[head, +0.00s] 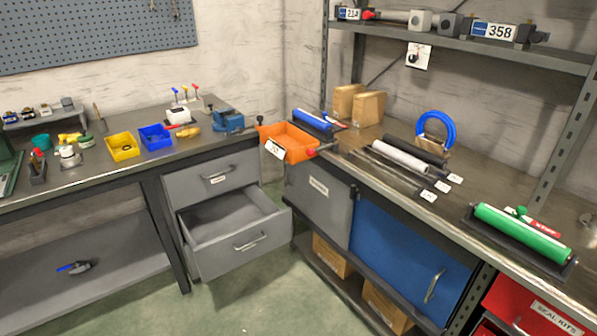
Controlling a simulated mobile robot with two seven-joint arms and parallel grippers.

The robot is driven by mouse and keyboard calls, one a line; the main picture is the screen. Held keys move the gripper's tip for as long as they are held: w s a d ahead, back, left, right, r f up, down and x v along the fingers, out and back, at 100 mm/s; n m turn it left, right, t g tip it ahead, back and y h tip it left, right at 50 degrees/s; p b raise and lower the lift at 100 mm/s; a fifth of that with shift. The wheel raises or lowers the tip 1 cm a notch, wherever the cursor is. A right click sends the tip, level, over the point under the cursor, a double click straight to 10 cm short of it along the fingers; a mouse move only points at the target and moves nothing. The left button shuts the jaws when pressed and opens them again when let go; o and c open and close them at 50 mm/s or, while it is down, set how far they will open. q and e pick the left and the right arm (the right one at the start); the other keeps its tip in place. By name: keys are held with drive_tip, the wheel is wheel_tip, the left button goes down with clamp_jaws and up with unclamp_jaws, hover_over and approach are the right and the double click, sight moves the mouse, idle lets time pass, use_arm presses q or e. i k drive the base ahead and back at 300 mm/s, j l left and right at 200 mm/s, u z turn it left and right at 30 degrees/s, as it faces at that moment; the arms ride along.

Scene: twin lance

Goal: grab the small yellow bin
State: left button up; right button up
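The small yellow bin (122,146) sits on the left workbench, near its front edge. It is an open-topped box with some small dark items inside. A blue bin (155,137) stands just to its right, with a small gap between them. Neither of my grippers shows in the head view.
The left bench (92,168) also carries a blue vise (228,121) and several small tools. Below it, a grey drawer (240,235) stands pulled open. An orange bin (290,142) sits at the corner of the right bench. The green floor in front is clear.

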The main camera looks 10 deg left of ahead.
sight(114, 143)
drive_tip(key=u, duration=1.5)
drive_tip(key=i+z, duration=0.15)
drive_tip(key=i, duration=0.3)
drive_tip(key=i+j+z, duration=0.15)
drive_tip(key=i, duration=0.35)
drive_tip(key=i+j+z, duration=0.2)
drive_tip(key=i, duration=0.25)
